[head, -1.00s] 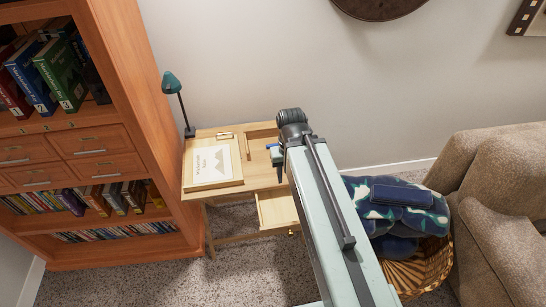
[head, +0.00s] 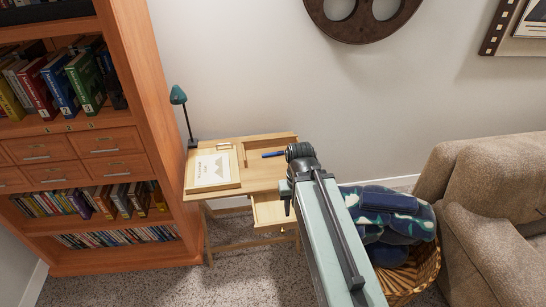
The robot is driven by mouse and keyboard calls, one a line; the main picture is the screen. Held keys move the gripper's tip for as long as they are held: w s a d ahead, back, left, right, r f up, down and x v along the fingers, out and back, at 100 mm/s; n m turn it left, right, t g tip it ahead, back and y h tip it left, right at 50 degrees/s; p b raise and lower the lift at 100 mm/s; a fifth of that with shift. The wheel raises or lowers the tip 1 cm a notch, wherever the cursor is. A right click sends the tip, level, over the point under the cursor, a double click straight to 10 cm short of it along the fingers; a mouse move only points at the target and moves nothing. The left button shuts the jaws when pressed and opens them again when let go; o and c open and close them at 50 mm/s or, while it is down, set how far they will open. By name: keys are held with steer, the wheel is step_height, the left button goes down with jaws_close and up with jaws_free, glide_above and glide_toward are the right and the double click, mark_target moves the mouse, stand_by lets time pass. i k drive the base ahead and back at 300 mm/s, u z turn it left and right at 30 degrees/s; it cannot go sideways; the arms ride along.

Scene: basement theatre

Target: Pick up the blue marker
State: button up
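The blue marker (head: 273,154) lies on the wooden desk (head: 262,182), towards its back right and beside my wrist. My arm reaches in from the lower right across the desk's right side. My gripper (head: 287,207) hangs at the arm's left side, in front of the marker and over the open drawer area, apart from the marker. It is dark and small, and whether its fingers are open or shut does not show. Nothing is visibly held in it.
A framed picture (head: 212,170) and a teal lamp (head: 179,97) are on the desk's left. An open drawer (head: 269,212) juts from its front. A bookcase (head: 160,130) stands left; a wicker basket (head: 424,273) with blankets and a sofa (head: 490,200) are right.

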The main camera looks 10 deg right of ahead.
mark_target(273, 154)
steer(key=u, duration=0.1)
steer(key=i, duration=1.2)
steer(key=u, duration=2.2)
